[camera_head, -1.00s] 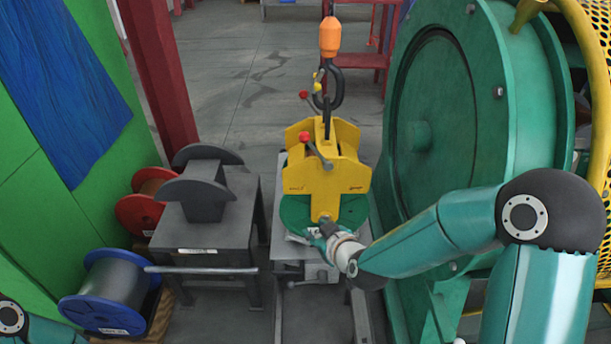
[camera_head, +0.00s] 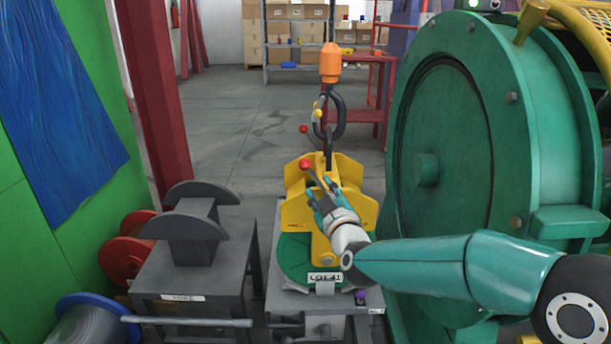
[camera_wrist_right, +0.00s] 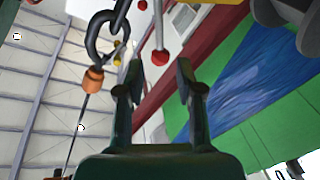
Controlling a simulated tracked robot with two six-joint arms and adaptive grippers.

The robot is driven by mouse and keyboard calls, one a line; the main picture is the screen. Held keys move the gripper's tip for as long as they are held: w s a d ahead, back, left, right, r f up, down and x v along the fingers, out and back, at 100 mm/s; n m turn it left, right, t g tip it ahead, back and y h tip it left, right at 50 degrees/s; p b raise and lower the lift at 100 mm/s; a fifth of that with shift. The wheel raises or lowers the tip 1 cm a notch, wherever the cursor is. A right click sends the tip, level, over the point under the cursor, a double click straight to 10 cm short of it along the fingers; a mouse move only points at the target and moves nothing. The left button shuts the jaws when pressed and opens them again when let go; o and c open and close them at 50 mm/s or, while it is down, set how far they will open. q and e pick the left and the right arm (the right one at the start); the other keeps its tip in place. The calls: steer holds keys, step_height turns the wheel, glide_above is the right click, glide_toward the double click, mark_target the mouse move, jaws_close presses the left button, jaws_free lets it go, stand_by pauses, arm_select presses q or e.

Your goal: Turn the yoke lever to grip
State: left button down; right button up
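The yellow yoke (camera_head: 349,172) hangs under the hook (camera_head: 336,115) and stands over a green round spool flange (camera_head: 295,257) with a label reading "LOT 41". A lever with a red ball (camera_head: 305,164) tilts up to the left at its front. A second red ball (camera_head: 303,129) shows behind it. My right gripper (camera_head: 318,193) is in front of the yoke, close to the lever's rod. In the right wrist view the gripper (camera_wrist_right: 158,82) is open, with the lever's red ball (camera_wrist_right: 160,57) between the fingertips; I see no contact. My left gripper is out of view.
A large green machine disc (camera_head: 450,160) stands close on the right. A dark stand (camera_head: 195,265) with a grey cradle is on the left. Spools, a red column (camera_head: 155,95) and a green panel are further left.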

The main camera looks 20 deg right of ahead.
mark_target(309, 172)
steer(key=w, duration=0.9)
steer(key=shift+w+d+b, duration=0.2)
steer(key=shift+w+b, duration=0.1)
steer(key=shift+c, duration=0.3)
jaws_close()
